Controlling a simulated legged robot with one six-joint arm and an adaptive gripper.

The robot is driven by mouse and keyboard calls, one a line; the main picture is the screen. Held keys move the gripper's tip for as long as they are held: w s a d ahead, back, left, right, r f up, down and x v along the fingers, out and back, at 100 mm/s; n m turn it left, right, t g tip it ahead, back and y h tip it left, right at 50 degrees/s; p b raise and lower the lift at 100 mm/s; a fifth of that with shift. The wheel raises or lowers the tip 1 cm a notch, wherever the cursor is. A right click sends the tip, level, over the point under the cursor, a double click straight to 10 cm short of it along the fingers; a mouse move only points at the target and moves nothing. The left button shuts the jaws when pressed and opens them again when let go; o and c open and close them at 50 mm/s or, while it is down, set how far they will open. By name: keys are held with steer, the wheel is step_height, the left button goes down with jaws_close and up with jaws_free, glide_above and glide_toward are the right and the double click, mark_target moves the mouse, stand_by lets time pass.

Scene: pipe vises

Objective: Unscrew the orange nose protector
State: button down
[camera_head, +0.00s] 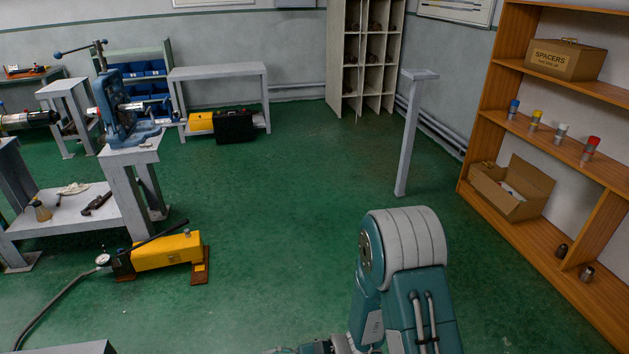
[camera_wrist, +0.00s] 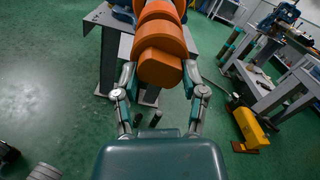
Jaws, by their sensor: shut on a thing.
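The orange nose protector (camera_wrist: 160,64) fills the upper middle of the wrist view, with several stepped round orange sections stacked one behind another. My gripper (camera_wrist: 160,78) has one finger on each side of its near end and is shut on it. The far end of the protector runs out of the top of the frame, so where it joins is hidden. The gripper and protector do not show in the head view, where only my arm is visible at the lower right.
Behind the protector stands a grey metal stand (camera_wrist: 108,20). A yellow hydraulic pump (camera_head: 167,250) with a hose lies on the floor at left, near a bench with a blue vise (camera_head: 118,110). A wooden shelf (camera_head: 540,125) stands at right. The middle floor is clear.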

steer(key=c, duration=0.8)
jaws_free()
jaws_close()
steer(key=shift+w+d, duration=0.2)
steer(key=shift+d, duration=0.4)
steer(key=shift+v, duration=1.35)
steer(key=shift+d, duration=0.1)
steer(key=shift+v, duration=1.05)
steer(key=shift+s, duration=0.1)
